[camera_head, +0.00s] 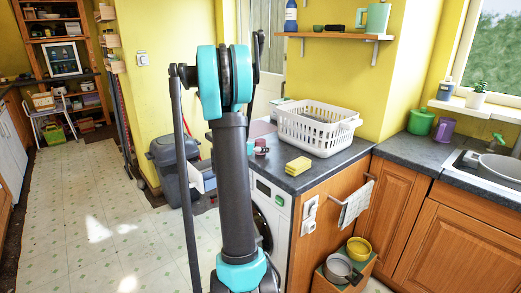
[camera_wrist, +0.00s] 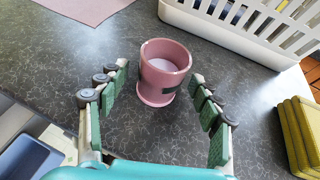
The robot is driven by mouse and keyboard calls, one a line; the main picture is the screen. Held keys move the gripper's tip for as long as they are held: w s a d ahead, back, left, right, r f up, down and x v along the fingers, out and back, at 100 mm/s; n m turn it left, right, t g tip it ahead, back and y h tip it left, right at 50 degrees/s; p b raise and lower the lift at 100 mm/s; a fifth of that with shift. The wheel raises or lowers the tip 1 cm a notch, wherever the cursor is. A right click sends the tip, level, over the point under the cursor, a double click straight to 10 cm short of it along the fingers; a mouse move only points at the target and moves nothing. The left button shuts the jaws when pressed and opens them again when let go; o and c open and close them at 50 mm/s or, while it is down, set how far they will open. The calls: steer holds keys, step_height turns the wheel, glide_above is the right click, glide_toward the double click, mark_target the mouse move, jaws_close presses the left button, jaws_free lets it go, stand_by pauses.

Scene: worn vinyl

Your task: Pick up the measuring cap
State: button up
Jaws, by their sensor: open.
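The measuring cap is a pink, round cup with a flared base and a dark band. It stands upright on the dark speckled counter (camera_wrist: 245,128). In the wrist view the measuring cap (camera_wrist: 163,90) is at upper middle, between the tips of my open gripper (camera_wrist: 160,76). Green-padded fingers are on its left and right, and no clear grip on it shows. In the head view a small pinkish item, likely the measuring cap (camera_head: 261,145), sits just right of my arm.
A white basket (camera_head: 315,128) stands behind the cap. Stacked yellow sponges (camera_head: 298,165) lie to the right, also seen in the wrist view (camera_wrist: 298,135). A pink cloth (camera_wrist: 88,8) lies at back left. An open white drawer (camera_head: 202,178) projects below the counter edge.

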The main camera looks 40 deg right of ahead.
steer(key=shift+x, duration=1)
steer(key=c, duration=1.3)
steer(key=shift+r, duration=0.1)
step_height(320, 180, up, 20)
